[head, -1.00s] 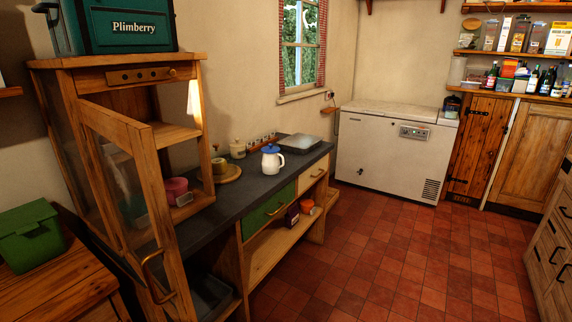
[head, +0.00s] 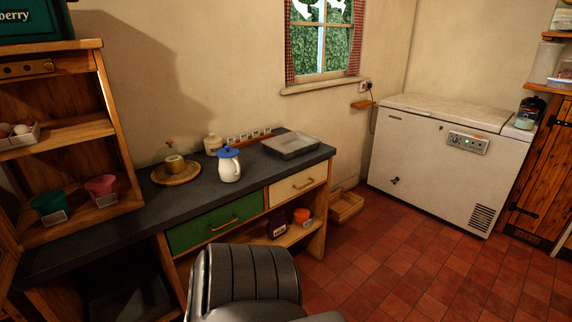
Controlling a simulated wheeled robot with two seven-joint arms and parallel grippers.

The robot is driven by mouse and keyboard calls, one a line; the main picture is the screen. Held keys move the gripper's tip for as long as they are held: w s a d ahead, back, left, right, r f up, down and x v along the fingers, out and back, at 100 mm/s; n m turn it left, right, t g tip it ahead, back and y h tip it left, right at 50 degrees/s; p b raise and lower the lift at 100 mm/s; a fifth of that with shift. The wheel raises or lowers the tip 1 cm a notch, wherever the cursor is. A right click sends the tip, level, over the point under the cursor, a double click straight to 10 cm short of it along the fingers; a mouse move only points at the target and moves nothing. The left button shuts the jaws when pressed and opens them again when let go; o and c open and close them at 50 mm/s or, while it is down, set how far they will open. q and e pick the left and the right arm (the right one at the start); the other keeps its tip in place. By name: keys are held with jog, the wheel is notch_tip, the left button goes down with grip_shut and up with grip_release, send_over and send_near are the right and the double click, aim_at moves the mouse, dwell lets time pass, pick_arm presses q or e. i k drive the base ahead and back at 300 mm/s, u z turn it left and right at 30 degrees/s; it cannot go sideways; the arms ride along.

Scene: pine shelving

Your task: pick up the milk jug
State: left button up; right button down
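The milk jug (head: 229,167) is white with a blue lid. A dark, ribbed part of my own arm shows at the bottom centre, below and in front of the counter. Neither gripper's fingers show, and nothing touches the jug.
A grey tray (head: 291,146) lies to the right. A wooden cabinet (head: 118,140) stands at the counter's left. Tiled floor (head: 400,255) is clear towards the chest freezer (head: 445,155).

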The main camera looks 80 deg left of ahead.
aim_at(230, 170)
jog(key=u, duration=0.25)
jog(key=i, duration=1.1)
jog(key=u, duration=1.6)
jog(key=i, duration=0.8)
jog(key=u, duration=0.8)
